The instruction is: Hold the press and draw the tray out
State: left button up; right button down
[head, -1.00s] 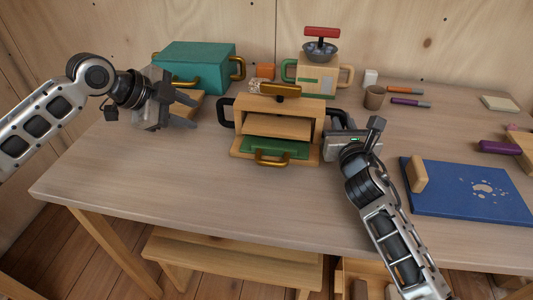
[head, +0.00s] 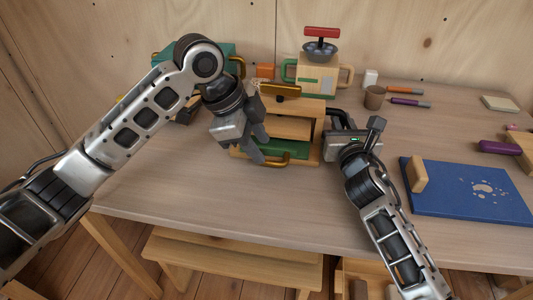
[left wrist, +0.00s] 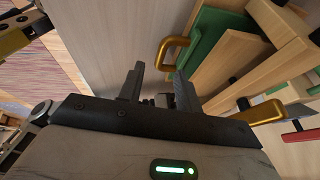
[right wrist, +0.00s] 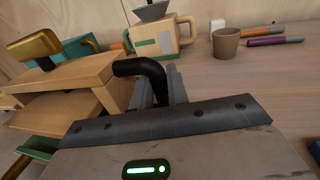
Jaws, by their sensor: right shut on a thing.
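The press (head: 305,128) is a light wooden box with a gold bar on top and black side handles. A green tray (head: 297,149) sits low in its front; its gold handle (head: 276,161) is partly covered by my left gripper in the head view. My left gripper (head: 261,145) is open and empty in front of the press. In the left wrist view the gold tray handle (left wrist: 171,50) lies just beyond and right of the open fingers. My right gripper (right wrist: 161,92) is shut on the press's black right handle (right wrist: 145,69). The left black handle is hidden.
Behind the press stands a wooden box with green and tan handles and a red-topped bowl (head: 321,47). A teal box (head: 221,49) is behind my left arm. A brown cup (head: 374,97) and blue board (head: 470,193) are to the right. The table's front is clear.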

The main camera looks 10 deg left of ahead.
aim_at(271, 162)
pick_arm(q)
jog(key=shift+x, duration=2.15)
grip_shut()
jog(key=s, duration=1.2)
jog(key=shift+s, duration=0.1)
pick_arm(e)
jog(key=shift+f, duration=0.1)
pick_arm(q)
grip_release()
